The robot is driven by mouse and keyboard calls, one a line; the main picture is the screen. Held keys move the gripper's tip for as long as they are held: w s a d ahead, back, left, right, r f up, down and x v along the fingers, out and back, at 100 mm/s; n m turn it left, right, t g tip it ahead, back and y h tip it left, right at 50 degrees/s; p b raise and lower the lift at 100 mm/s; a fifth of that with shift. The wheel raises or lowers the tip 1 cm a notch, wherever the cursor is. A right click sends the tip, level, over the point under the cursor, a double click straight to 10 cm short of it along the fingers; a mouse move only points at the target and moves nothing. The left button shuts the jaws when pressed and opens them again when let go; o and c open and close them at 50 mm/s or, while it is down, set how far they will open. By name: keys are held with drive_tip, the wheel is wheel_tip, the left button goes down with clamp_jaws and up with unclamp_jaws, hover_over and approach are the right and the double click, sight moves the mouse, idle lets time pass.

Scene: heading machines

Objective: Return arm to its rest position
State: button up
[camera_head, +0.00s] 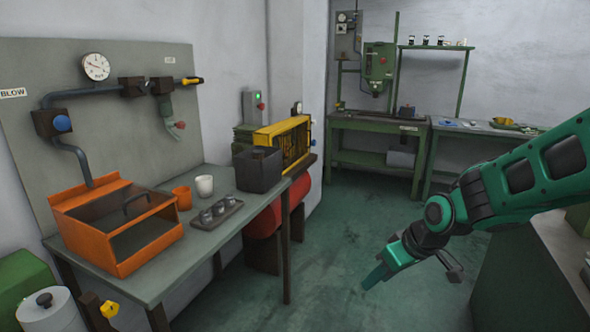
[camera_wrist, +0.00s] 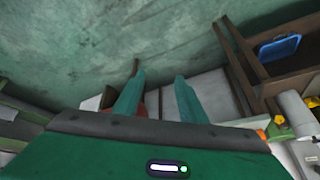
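My green arm (camera_head: 520,180) reaches in from the right edge in the head view, over the floor. Its end points down and to the left. My gripper (camera_head: 376,277) hangs in the free space right of the grey workbench, touching nothing that I can see. In the wrist view my gripper (camera_wrist: 159,76) shows two green fingers standing apart, with nothing held between them. Floor and pale surfaces lie beyond the fingertips.
The grey workbench (camera_head: 165,286) at left bears an orange box (camera_head: 120,262), cups and a dark bin (camera_head: 258,172). A dark-sided cabinet (camera_head: 525,275) stands at right below my arm. A green drill-press bench (camera_head: 375,124) is at the back. The middle floor (camera_head: 335,230) is clear.

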drive_tip(key=s+d+r+m+g+h, duration=0.25)
drive_tip(key=s+d+m, duration=0.25)
drive_tip(key=s+d, duration=0.7)
drive_tip(key=s+d+r+m+g, duration=0.1)
drive_tip(key=s+d+m, duration=0.2)
drive_tip(key=s, duration=0.4)
drive_tip(key=s+d+r+m+g, duration=0.1)
drive_tip(key=s+d+m, duration=0.3)
drive_tip(key=s, duration=0.3)
drive_tip(key=shift+s+d, duration=0.4)
drive_tip(key=shift+d, duration=0.45)
drive_tip(key=shift+r+h, duration=0.1)
drive_tip(key=shift+h, duration=0.15)
